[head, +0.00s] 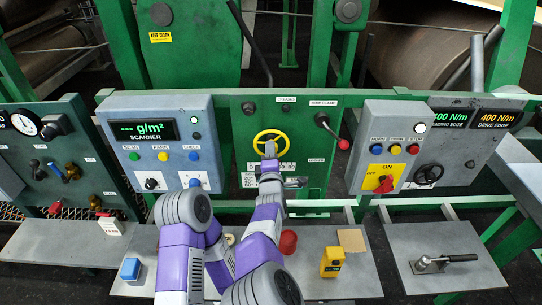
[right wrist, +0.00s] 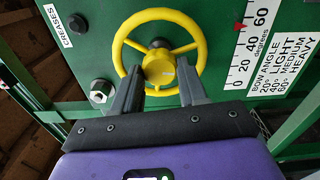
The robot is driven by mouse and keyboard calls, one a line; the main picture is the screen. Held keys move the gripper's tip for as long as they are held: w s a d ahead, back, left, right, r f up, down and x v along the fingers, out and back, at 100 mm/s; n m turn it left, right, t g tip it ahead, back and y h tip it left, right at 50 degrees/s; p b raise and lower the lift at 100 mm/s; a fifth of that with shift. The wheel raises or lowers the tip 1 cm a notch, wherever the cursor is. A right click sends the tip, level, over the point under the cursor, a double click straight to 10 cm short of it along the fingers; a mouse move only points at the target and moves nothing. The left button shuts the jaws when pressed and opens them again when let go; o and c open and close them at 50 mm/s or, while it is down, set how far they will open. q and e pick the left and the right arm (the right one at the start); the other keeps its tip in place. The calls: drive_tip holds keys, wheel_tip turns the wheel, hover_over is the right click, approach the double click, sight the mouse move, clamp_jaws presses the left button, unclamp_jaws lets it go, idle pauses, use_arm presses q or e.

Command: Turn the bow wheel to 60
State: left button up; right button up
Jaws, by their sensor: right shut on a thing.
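The yellow bow wheel (head: 284,137) sits on the green centre panel in the head view. It has a round rim, spokes and a hub, and fills the upper middle of the right wrist view (right wrist: 160,66). My right gripper (head: 270,152) reaches it from below. In the right wrist view its two dark fingers (right wrist: 159,88) stand on either side of the hub, over the lower rim, shut on the wheel. The white bow angle scale (right wrist: 254,50) is right of the wheel. Its red pointer (right wrist: 240,27) sits near the upper part, around the 40 to 60 marks. My left gripper is not in view.
A scanner box (head: 158,134) stands left of the wheel, and a box with coloured buttons and a red switch (head: 389,152) stands right. A lever with a red knob (head: 343,144) is close to the wheel's right. A grey shelf (head: 330,285) below holds small items.

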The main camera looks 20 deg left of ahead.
drive_tip(key=shift+d+n+b, duration=0.1)
drive_tip(key=shift+n+b, duration=7)
drive_tip(key=shift+n, duration=2.6)
drive_tip(key=o, duration=1.1)
drive_tip(key=shift+c, duration=0.2)
drive_tip(key=b+v, duration=0.1)
drive_tip(key=v, duration=0.6)
drive_tip(key=shift+s+b, duration=0.3)
